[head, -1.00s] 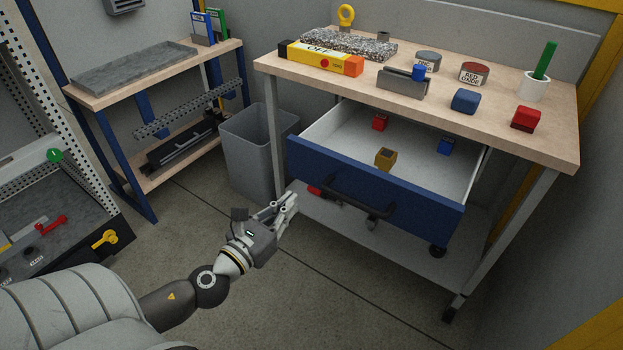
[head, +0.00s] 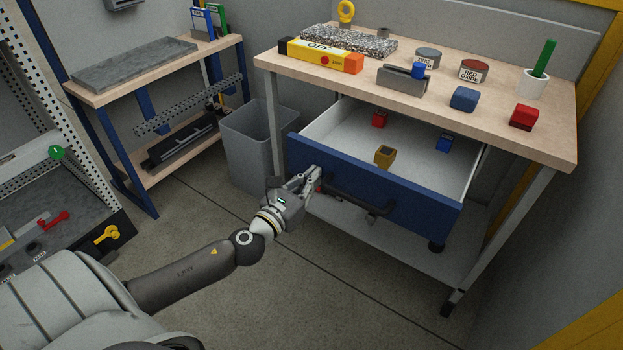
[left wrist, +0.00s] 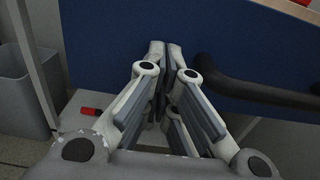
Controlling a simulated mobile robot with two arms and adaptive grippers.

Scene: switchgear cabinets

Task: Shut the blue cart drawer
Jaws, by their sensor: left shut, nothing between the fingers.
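The blue cart drawer (head: 400,185) hangs open under the wooden cart top, with its white inside showing. A black bar handle (head: 350,203) runs along its front. A red block (head: 379,120), a yellow-brown block (head: 385,156) and a blue block (head: 444,143) lie inside. My left gripper (head: 316,174) is shut and empty at the left part of the drawer front, left of the handle. In the left wrist view its fingertips (left wrist: 165,46) are at the blue front (left wrist: 110,40), with the handle (left wrist: 250,88) to the right; contact is hard to tell. My right gripper is not in view.
A grey bin (head: 255,145) stands left of the cart. The cart top (head: 430,105) carries cans, blocks and a yellow-orange box. The cart's lower shelf (head: 400,248) is below the drawer. Open floor (head: 330,290) lies in front.

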